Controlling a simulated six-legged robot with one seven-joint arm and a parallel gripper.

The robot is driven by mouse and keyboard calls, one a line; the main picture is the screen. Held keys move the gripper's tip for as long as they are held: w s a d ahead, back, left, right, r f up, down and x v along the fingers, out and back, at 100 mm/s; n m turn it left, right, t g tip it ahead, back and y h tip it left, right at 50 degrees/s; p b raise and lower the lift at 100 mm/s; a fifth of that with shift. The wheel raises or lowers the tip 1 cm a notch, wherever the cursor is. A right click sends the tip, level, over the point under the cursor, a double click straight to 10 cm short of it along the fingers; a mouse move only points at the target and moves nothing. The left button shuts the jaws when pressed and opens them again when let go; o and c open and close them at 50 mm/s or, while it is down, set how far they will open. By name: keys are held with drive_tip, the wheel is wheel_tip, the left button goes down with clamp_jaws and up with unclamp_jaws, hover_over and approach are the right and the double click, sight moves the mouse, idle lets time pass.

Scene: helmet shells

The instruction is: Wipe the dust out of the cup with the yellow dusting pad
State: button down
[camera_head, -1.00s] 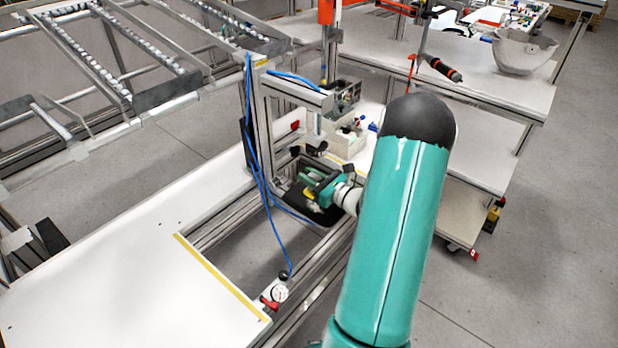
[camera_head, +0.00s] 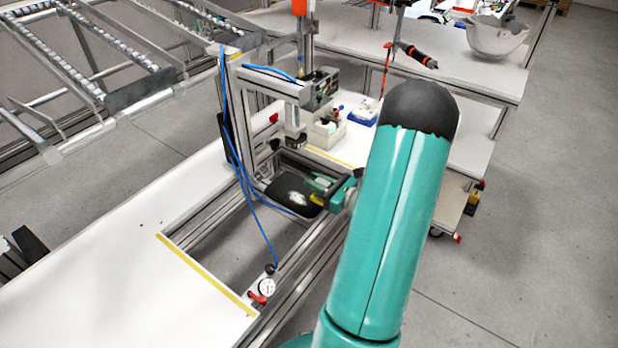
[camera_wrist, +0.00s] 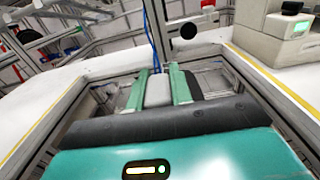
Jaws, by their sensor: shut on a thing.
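The cup (camera_head: 275,190) shows as a dark, shallow hollow in the metal frame below the press. A pale dust patch (camera_head: 297,198) lies in it. My green gripper (camera_head: 322,187) is at the cup's right side. A small part of the yellow dusting pad (camera_head: 317,199) shows under the fingers. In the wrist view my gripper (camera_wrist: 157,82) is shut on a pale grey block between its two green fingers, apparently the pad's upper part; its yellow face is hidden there. I cannot tell whether the pad touches the cup.
The press column (camera_head: 300,60) and its ram (camera_head: 295,138) stand just behind the cup. A blue hose (camera_head: 232,150) hangs to the left. The left white table (camera_head: 120,260) is largely clear.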

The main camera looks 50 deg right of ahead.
drive_tip(key=shift+s+d, duration=0.15)
drive_tip(key=shift+s, duration=1.25)
drive_tip(key=shift+s+d, duration=0.1)
drive_tip(key=shift+s, duration=1.3)
drive_tip(key=shift+w+a+f, duration=0.2)
drive_tip(key=shift+w+f, duration=0.4)
drive_tip(key=shift+w, duration=1.75)
drive_tip(key=shift+w+a+f, duration=0.25)
drive_tip(key=shift+w+f, duration=0.4)
drive_tip(key=shift+w, duration=1.7)
drive_tip(key=shift+w+a+f, duration=0.2)
drive_tip(key=shift+w+f, duration=0.4)
drive_tip(key=shift+w, duration=1.75)
drive_tip(key=shift+f, duration=0.6)
